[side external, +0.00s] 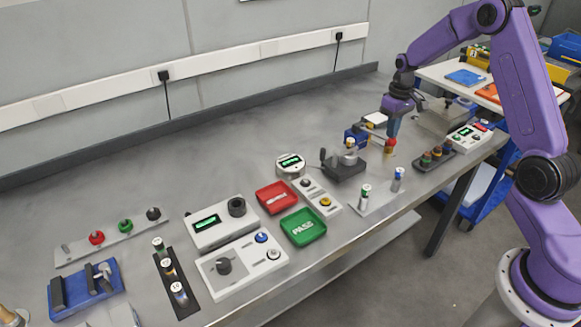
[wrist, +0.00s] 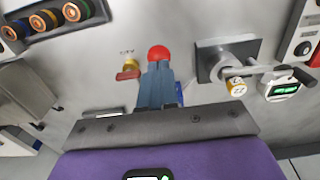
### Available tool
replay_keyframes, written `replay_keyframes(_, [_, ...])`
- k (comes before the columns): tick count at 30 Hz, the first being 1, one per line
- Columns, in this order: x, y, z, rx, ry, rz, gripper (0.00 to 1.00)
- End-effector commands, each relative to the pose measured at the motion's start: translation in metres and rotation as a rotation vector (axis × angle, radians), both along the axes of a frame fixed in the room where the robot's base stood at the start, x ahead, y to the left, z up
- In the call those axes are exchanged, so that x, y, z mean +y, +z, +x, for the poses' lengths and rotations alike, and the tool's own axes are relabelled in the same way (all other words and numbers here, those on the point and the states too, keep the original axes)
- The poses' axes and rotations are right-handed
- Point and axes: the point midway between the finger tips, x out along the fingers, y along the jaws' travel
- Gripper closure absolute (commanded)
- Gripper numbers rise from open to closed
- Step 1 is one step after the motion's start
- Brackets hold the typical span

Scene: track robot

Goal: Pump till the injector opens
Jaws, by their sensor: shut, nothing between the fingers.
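My gripper (side external: 391,136) is shut and empty, pointing down at the far part of the bench. In the wrist view its blue-grey fingertips (wrist: 157,66) sit right at a red ball knob (wrist: 158,52); I cannot tell whether they touch it. In the side view red (side external: 390,143) shows just under the fingertips. A blue device (side external: 354,134) stands beside the gripper, mostly hidden behind my fingers in the wrist view. A dark grey holder (side external: 345,170) carries an upright injector-like part (side external: 350,146), whose end reads 22 (wrist: 238,87). A small red-and-brass valve (wrist: 128,70) lies left of my fingers.
A round digital gauge (side external: 290,165) stands near the holder. A red tray (side external: 276,198) and a green PASS tray (side external: 303,228) lie nearer the camera. A dark rack of round parts (side external: 433,158) is right of my gripper. Bare bench lies behind the gauge.

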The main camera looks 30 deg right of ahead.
Motion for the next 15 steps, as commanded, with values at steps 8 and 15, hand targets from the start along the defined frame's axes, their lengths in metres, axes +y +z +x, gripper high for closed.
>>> replay_keyframes(8, [0.001,-0.010,0.000,0.001,0.001,0.000,1.00])
replay_keyframes(15, [0.000,-0.019,0.000,0.001,0.001,0.000,1.00])
